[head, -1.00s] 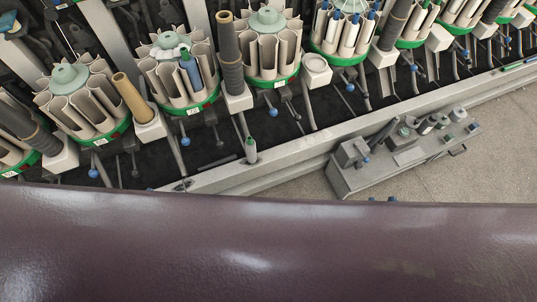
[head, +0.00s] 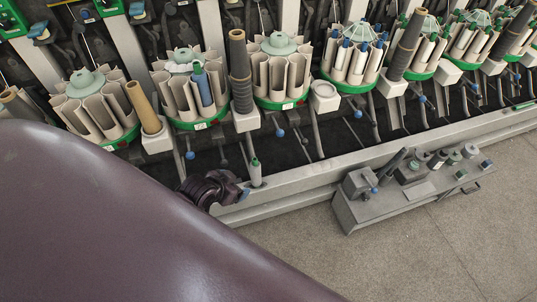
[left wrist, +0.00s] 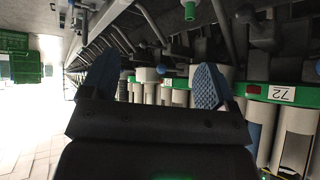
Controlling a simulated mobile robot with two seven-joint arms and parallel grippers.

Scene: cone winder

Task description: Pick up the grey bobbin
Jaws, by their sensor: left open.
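A slim grey bobbin (head: 255,173) with a green tip stands upright on the ledge along the front of the winder in the head view. My left gripper (head: 243,192) is just left of its lower part, seen small and partly hidden by its own wrist. I cannot tell from the head view whether they touch. In the left wrist view my left gripper (left wrist: 154,80) is open, its two blue-padded fingers wide apart, with nothing seen held between them. My right gripper is in neither view.
Round magazines with green rims (head: 201,122) line the winder behind the ledge. Cones such as the tan one (head: 143,107) stand between them. A grey trolley (head: 399,198) with several spools stands on the floor at right. My left arm covers the lower left.

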